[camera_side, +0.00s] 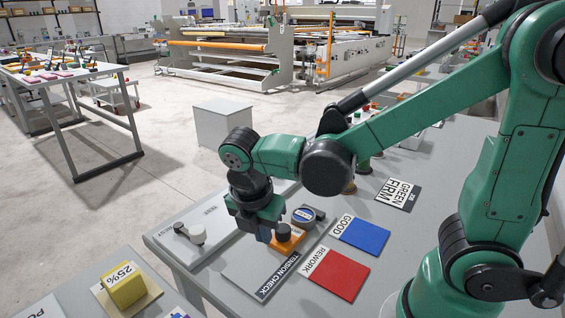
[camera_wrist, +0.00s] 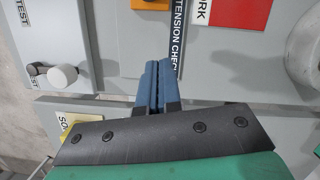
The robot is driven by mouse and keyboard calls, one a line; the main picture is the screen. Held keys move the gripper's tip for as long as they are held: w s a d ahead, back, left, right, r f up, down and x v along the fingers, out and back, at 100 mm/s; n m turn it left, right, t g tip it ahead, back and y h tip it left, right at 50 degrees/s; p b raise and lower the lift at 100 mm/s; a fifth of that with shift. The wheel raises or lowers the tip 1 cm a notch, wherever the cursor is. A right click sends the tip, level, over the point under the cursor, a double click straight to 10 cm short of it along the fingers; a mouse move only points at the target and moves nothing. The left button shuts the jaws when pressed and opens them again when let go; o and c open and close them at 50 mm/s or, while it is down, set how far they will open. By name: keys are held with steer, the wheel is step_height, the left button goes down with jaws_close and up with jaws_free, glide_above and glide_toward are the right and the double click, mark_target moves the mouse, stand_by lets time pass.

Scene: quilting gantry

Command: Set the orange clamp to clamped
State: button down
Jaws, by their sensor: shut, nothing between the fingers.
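The orange clamp (camera_side: 287,240) stands on the grey tension check plate, with a dark part on its top. My gripper partly covers it in the side view, so its clamped or open state cannot be told. In the wrist view only an orange edge (camera_wrist: 152,4) shows at the top. My gripper (camera_side: 264,235) points down just left of the clamp in the side view. Its blue fingers (camera_wrist: 157,64) are together and empty, and in the wrist view they lie below the orange edge. I cannot tell whether they touch the clamp.
A blue and dark round dial (camera_side: 305,215) is just behind the clamp. A white knob (camera_side: 197,234) sits on the test panel at left. The blue GOOD pad (camera_side: 365,237) and red REWORK pad (camera_side: 339,275) lie flat at right. A yellow block (camera_side: 126,287) is at front left.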

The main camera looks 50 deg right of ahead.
steer(key=v, duration=0.4)
stand_by(0.3)
steer(key=d+m+t+y, duration=0.1)
steer(key=m+t, duration=0.1)
steer(key=m, duration=0.5)
steer(key=d+m+t+y, duration=0.1)
steer(key=d+m+t, duration=0.1)
steer(key=m, duration=0.4)
steer(key=d+r+m+t, duration=0.1)
steer(key=m+t, duration=0.1)
steer(key=m, duration=0.5)
steer(key=shift+s+d+m+t+y, duration=0.25)
steer(key=shift+d+m+t+y, duration=0.05)
steer(key=shift+d+y, duration=0.1)
